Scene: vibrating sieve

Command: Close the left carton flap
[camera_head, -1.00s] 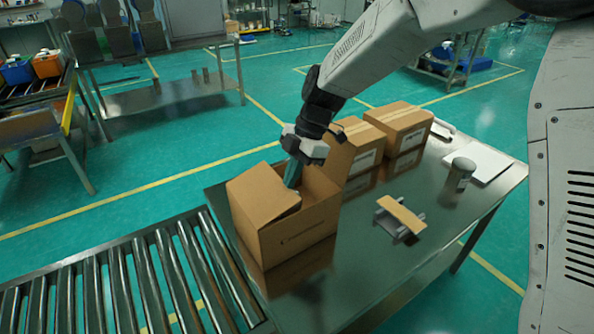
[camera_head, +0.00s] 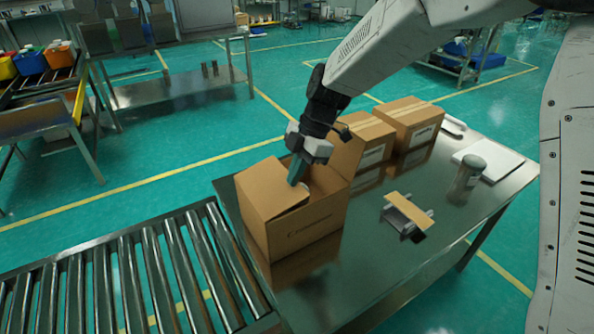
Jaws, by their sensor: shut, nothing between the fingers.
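The open brown carton (camera_head: 308,227) stands on the metal table beside the roller conveyor. Its left flap (camera_head: 268,189) is folded inward over the left part of the opening and lies close to level. Another flap (camera_head: 346,158) stands up on the right side. My gripper (camera_head: 296,173) is shut and empty, pointing down at the inner edge of the left flap. Its fingertips are at or very near that edge; I cannot tell whether they touch. The right part of the opening is uncovered, and the carton's inside is mostly hidden.
Two taped cartons (camera_head: 412,117) stand behind on the metal table (camera_head: 385,265). A small stand with a tan plate (camera_head: 408,208), a jar (camera_head: 467,176) and a white sheet (camera_head: 495,163) are to the right. The roller conveyor (camera_head: 130,270) adjoins the table's left side.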

